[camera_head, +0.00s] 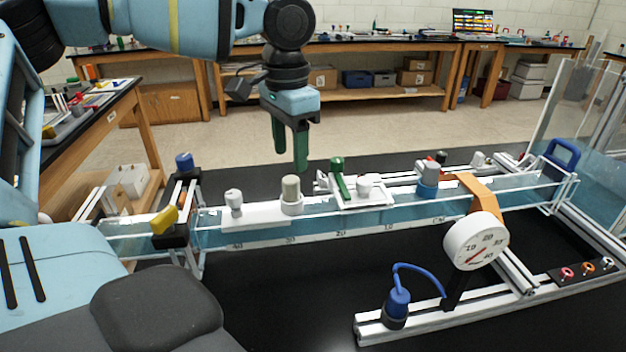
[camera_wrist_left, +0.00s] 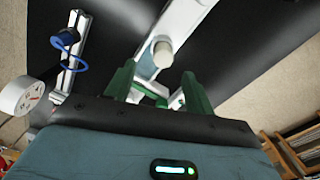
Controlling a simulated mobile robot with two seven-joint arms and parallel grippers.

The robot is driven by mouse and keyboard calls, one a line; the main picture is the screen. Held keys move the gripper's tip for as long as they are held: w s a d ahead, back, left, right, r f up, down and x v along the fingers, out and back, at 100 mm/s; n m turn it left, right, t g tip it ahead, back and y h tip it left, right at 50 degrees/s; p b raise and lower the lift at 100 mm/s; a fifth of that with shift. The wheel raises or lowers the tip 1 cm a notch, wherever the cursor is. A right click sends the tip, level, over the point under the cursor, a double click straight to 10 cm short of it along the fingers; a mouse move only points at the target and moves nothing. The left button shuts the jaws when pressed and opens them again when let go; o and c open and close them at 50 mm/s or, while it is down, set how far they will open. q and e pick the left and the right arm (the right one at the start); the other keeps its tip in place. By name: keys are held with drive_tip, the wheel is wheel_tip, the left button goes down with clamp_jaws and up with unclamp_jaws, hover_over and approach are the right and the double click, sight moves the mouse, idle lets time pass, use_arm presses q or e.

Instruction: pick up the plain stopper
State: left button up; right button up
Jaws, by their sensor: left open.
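The plain stopper looks to be the beige-grey cylinder (camera_head: 291,188) standing upright in a white ring-shaped seat on the rail over the water channel. In the left wrist view it (camera_wrist_left: 163,54) shows beyond the fingertips, between their lines. My left gripper (camera_head: 290,158) hangs above and behind it in the head view, fingers pointing down. Its two green fingers (camera_wrist_left: 158,84) are apart with nothing between them, and do not appear to touch the stopper. My right gripper is not in view.
A small white knob (camera_head: 234,200) stands left of the stopper, and a green lever (camera_head: 339,178) on a white plate stands right. Farther right are a blue-collared fitting (camera_head: 428,180), an orange bracket (camera_head: 472,190) and a round dial (camera_head: 476,241). The black tabletop in front is partly clear.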

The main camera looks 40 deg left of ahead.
sight(291, 179)
use_arm(q)
drive_tip(key=shift+s+f, duration=0.1)
drive_tip(key=shift+s, duration=0.05)
drive_tip(key=shift+s+f, duration=0.1)
drive_tip(key=shift+f, duration=1)
drive_tip(key=shift+a+f, duration=0.1)
drive_tip(key=shift+f, duration=0.45)
drive_tip(key=f, duration=0.3)
drive_tip(key=shift+w+a+f+p, duration=0.15)
drive_tip(key=shift+w+a+p, duration=0.05)
drive_tip(key=shift+w+p, duration=0.2)
drive_tip(key=shift+f, duration=0.45)
drive_tip(key=c, duration=1)
wheel_tip(291, 179, up, 9)
drive_tip(key=shift+r+b, duration=0.1)
drive_tip(key=shift+b, duration=0.2)
drive_tip(key=shift+c, duration=0.2)
drive_tip(key=shift+r, duration=0.45)
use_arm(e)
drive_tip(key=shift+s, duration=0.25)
